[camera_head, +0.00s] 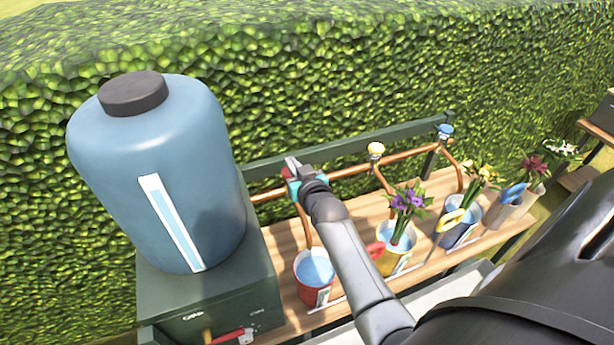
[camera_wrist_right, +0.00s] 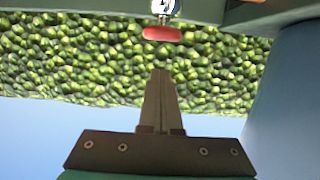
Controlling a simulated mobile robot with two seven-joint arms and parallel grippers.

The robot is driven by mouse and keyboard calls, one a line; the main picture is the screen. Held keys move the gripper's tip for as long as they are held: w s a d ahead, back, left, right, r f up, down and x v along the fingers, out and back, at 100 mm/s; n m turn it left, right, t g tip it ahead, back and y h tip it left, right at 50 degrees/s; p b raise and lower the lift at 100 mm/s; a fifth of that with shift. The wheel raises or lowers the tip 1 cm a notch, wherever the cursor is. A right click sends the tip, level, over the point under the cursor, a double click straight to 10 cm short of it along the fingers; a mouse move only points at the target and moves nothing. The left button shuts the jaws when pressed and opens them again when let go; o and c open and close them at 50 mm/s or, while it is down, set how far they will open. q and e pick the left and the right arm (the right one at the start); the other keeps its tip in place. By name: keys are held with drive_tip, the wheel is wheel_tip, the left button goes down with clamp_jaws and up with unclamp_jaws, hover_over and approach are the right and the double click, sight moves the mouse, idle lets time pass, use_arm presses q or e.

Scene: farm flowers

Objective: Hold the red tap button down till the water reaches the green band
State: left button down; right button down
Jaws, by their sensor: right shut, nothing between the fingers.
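The red tap button (camera_wrist_right: 162,33) shows in the right wrist view just past my fingertips, with a visible gap in the picture. In the head view the red button (camera_head: 287,173) is partly hidden by my right gripper (camera_head: 293,166). My right gripper, also seen in the right wrist view (camera_wrist_right: 160,75), is shut and empty, its fingers pointing toward the button. The red bucket (camera_head: 311,295) stands below that tap on the wooden bench and holds blue water. A pale gauge strip shows on its side; I cannot make out a green band. My left gripper is not in view.
A large blue water tank (camera_head: 110,170) stands left on a green box with a red lever (camera_head: 232,336). Yellow (camera_head: 376,149) and blue (camera_head: 446,131) tap buttons sit along the copper pipe. Flower-filled buckets (camera_head: 391,262) line the bench (camera_head: 345,220). A hedge (camera_head: 300,80) closes off the back.

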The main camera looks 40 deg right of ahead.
drive_tip(key=v, duration=0.9)
drive_tip(key=shift+s+p, duration=0.15)
drive_tip(key=shift+p, duration=0.15)
